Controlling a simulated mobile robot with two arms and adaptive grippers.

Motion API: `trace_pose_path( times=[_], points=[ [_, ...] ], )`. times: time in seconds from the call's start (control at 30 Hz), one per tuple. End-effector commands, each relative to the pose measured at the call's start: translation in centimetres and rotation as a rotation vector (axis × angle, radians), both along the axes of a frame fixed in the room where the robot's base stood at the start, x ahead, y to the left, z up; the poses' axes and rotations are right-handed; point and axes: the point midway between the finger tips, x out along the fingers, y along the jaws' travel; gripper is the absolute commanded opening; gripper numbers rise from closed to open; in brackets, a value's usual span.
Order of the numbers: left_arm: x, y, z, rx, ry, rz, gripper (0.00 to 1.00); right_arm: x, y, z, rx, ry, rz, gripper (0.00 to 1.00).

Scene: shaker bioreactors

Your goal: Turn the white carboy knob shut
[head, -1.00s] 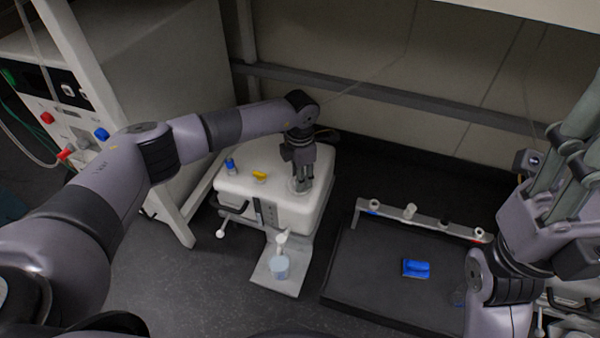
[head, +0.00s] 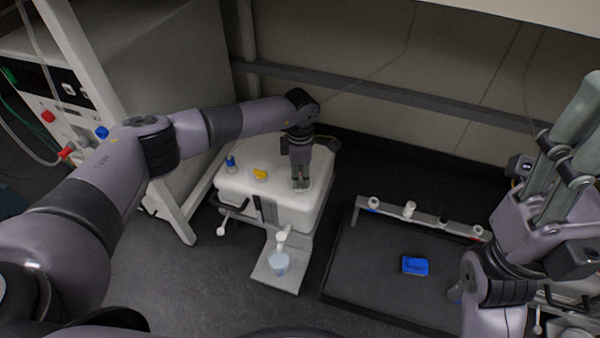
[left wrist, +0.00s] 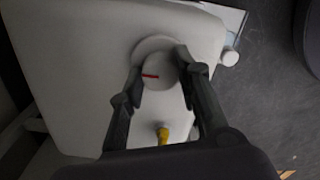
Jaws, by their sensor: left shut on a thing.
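The white carboy (head: 285,211) is a boxy white container with rounded edges, standing at the centre of the head view. Its round white knob (left wrist: 157,74) with a red line on top shows in the left wrist view, on the carboy's top. My left gripper (head: 300,187) points straight down over the right part of that top. In the left wrist view, its two fingers (left wrist: 161,66) are on opposite sides of the knob and shut on it. In the head view the fingers mostly hide the knob.
A yellow valve handle (head: 260,174) and a blue-capped fitting (head: 230,163) sit on the carboy's top left. A pale blue cup (head: 278,264) stands under the white spout (head: 282,238). A black tray (head: 372,270) holding a blue block (head: 415,265) is at the right.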

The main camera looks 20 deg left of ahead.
Motion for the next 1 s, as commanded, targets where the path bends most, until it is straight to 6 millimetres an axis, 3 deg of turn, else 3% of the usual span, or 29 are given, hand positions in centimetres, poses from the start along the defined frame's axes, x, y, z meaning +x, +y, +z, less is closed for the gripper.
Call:
trace_pose_path(
  times=[0.2, 0.23, 0.5, 0.83, 1.0],
  points=[
    [0.0, 0.0, 0.0, 0.0, 0.0, -0.002, 0.03, -0.1, 0.0, 0.1, 0.0, -0.004, 0.0, 0.51],
    [0.0, 0.0, 0.0, 0.0, 0.0, -0.002, 0.32, -0.1, 0.0, 0.1, 0.0, -0.005, -0.001, 0.51],
    [0.0, 0.0, 0.0, 0.0, 0.0, -0.001, 0.5, -0.3, -0.1, 0.3, 0.001, -0.014, 0.0, 0.51],
    [0.0, 0.0, 0.2, 0.0, 0.0, 0.0, 0.51, -0.2, -0.1, 0.3, 0.0, -0.013, -0.001, 0.51],
    [0.1, -0.1, 2.0, -0.002, -0.003, 0.0, 0.51, -0.2, -0.1, 0.3, 0.0, -0.011, -0.001, 0.51]
  ],
)
